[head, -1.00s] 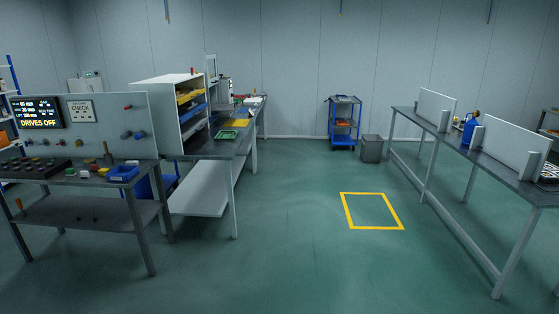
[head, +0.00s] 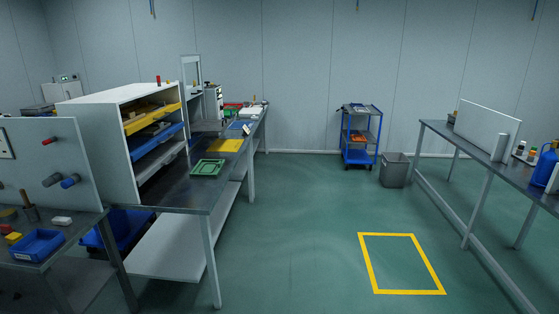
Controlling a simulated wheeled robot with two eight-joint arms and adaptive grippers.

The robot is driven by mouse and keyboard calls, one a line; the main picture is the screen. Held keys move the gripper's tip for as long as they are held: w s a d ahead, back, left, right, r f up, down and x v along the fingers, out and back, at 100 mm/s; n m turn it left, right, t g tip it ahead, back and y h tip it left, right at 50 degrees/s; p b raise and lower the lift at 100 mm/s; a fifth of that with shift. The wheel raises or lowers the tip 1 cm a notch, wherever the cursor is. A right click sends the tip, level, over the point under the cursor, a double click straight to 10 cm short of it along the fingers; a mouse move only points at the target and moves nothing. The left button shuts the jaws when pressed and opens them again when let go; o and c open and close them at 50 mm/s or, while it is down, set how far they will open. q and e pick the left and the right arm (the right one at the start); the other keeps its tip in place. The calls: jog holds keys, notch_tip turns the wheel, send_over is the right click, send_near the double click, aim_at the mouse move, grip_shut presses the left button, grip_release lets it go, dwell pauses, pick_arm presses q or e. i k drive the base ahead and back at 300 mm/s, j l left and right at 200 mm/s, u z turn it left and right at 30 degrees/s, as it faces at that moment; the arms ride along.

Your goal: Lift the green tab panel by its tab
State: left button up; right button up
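A small flat green piece (head: 208,168) lies near the front of the long left bench's dark top. It looks like a shallow tray or panel with a raised rim. I cannot tell from here whether it is the green tab panel, and no tab can be made out on it. Neither of my grippers is in view.
The long left bench (head: 185,190) carries a shelf unit with yellow and blue trays (head: 153,113). A pegboard bench stands at near left. A blue cart (head: 360,136), grey bin (head: 395,170) and right bench (head: 470,150) stand beyond. The middle floor with a yellow square (head: 366,263) is clear.

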aim_at(204, 168)
jog(key=i+z, duration=0.1)
jog(key=i, duration=0.7)
jog(key=i+z, duration=0.1)
jog(key=i, duration=0.7)
jog(key=i+j+z, duration=0.1)
jog(key=i, duration=0.7)
jog(key=i+u, duration=0.3)
jog(key=i, duration=0.4)
jog(key=i+l+u, duration=0.3)
jog(key=i, duration=0.35)
jog(key=i+u, duration=0.6)
jog(key=u, duration=0.2)
jog(key=i+l+u, duration=0.15)
jog(key=u, duration=0.2)
jog(key=i+l+u, duration=0.25)
jog(key=u, duration=0.15)
jog(key=i, duration=0.1)
